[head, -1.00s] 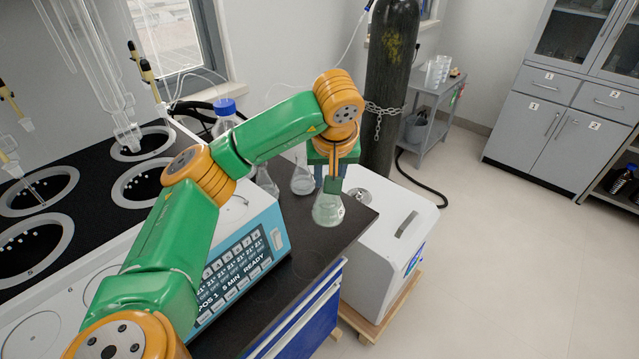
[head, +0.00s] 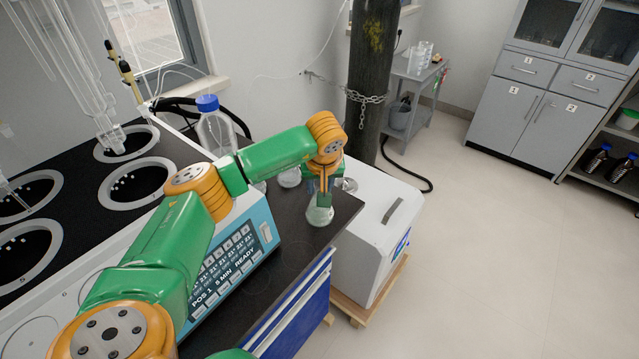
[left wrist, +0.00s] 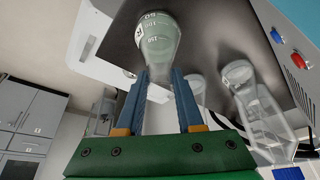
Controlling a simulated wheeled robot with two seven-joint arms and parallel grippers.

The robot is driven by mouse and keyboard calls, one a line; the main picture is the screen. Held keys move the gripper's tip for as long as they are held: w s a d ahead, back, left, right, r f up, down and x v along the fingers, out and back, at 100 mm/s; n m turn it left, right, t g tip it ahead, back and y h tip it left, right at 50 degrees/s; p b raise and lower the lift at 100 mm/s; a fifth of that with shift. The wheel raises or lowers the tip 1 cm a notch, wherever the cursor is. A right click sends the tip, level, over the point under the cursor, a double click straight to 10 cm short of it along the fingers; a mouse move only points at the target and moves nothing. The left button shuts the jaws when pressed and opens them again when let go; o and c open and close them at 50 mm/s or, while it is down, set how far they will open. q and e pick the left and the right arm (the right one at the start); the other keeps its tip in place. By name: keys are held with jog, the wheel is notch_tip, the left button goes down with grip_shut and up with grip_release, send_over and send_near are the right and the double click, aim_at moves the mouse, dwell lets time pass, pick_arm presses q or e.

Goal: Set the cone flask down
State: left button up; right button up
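The cone flask (head: 319,216) is clear glass with pale contents and shows low over the dark countertop (head: 283,240), near its right corner. My left gripper (head: 322,192) comes down on it from above, with its fingers at the neck. In the left wrist view the flask (left wrist: 158,45) shows upside down with its graduations, and its neck lies between the blue fingers of the left gripper (left wrist: 160,76). The fingers look shut on the neck. I cannot tell whether the base touches the counter. My right gripper is not in view.
Another flask (head: 289,178) stands behind my left arm, near a blue-capped bottle (head: 215,132). The blue heater unit (head: 235,255) is to the left of the held flask. A white box (head: 375,222) stands beyond the counter's right edge. The counter in front of the flask is clear.

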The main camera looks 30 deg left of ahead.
pick_arm(q)
jog(key=o, duration=0.3)
jog(key=shift+o, duration=0.2)
jog(key=shift+r, duration=0.2)
jog(key=b+v, duration=0.1)
jog(key=v, duration=1.1)
jog(key=shift+a, duration=0.1)
